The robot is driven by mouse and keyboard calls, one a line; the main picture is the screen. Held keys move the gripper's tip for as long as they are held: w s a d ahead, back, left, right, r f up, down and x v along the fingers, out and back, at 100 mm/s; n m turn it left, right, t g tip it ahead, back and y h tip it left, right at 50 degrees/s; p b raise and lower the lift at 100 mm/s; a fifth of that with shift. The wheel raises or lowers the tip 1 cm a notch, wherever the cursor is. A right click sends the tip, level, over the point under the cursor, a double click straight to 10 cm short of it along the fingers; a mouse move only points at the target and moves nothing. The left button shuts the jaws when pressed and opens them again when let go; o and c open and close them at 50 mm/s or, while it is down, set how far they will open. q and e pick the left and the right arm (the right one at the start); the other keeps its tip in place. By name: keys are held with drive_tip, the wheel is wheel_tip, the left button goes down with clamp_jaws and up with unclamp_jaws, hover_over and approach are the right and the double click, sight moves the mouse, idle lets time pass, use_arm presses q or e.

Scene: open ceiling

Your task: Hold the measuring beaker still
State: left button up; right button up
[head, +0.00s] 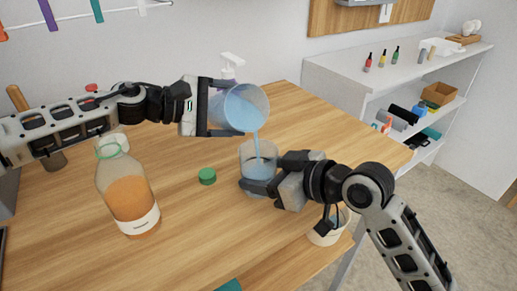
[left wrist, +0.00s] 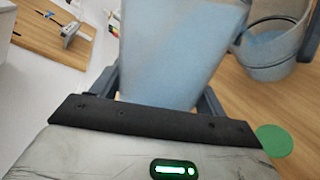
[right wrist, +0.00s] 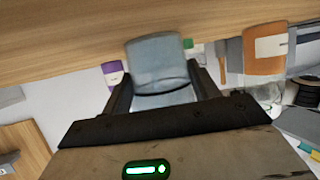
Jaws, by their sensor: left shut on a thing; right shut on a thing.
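The measuring beaker (head: 259,153), a clear vessel with blue liquid in it, stands upright on the wooden table. My right gripper (head: 258,181) is shut around its lower part; the beaker also fills the middle of the right wrist view (right wrist: 160,65). Above it, my left gripper (head: 236,108) is shut on a second clear container (head: 240,107), tilted with its mouth down to the right. A blue stream (head: 255,143) runs from this container into the beaker. In the left wrist view the tilted container (left wrist: 180,50) is close up, with the beaker (left wrist: 275,55) at the upper right.
An orange-filled bottle (head: 131,198) stands at the left of the table. A pale tub (head: 325,232) sits near the right edge, beneath my right arm. A white spray bottle (head: 232,68) stands behind. The table's back right is clear.

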use_arm(q)
drive_tip(key=shift+r+m, duration=0.3)
drive_tip(key=shift+r, duration=0.1)
idle(0.8)
wheel_tip(320, 180, down, 2)
drive_tip(key=shift+f+n+h, duration=0.1)
drive_tip(key=shift+n+h, duration=0.2)
drive_tip(key=shift+n, duration=0.6)
drive_tip(key=shift+s+d+r+n+g, duration=0.1)
drive_tip(key=shift+r+n+g, duration=0.2)
drive_tip(key=shift+n+g, duration=0.15)
drive_tip(key=shift+s, duration=0.1)
drive_tip(key=shift+f+n+h, duration=0.4)
drive_tip(key=shift+f+n, duration=0.2)
drive_tip(key=shift+n, duration=0.05)
drive_tip(key=f+n, duration=0.1)
drive_tip(key=w+f, duration=0.1)
drive_tip(key=f, duration=0.1)
drive_tip(key=shift+a+n+g+h, duration=0.2)
drive_tip(key=shift+n+g+h, duration=0.05)
drive_tip(key=shift+n+h, duration=0.15)
drive_tip(key=shift+w+a+n, duration=0.1)
drive_tip(key=shift+w+n, duration=0.1)
drive_tip(key=shift+n, duration=0.4)
drive_tip(key=n, duration=0.1)
drive_tip(key=n+h, duration=0.1)
drive_tip(key=f+n, duration=0.1)
drive_tip(key=shift+w+a+n+h, duration=0.3)
drive_tip(key=shift+w+n, duration=0.1)
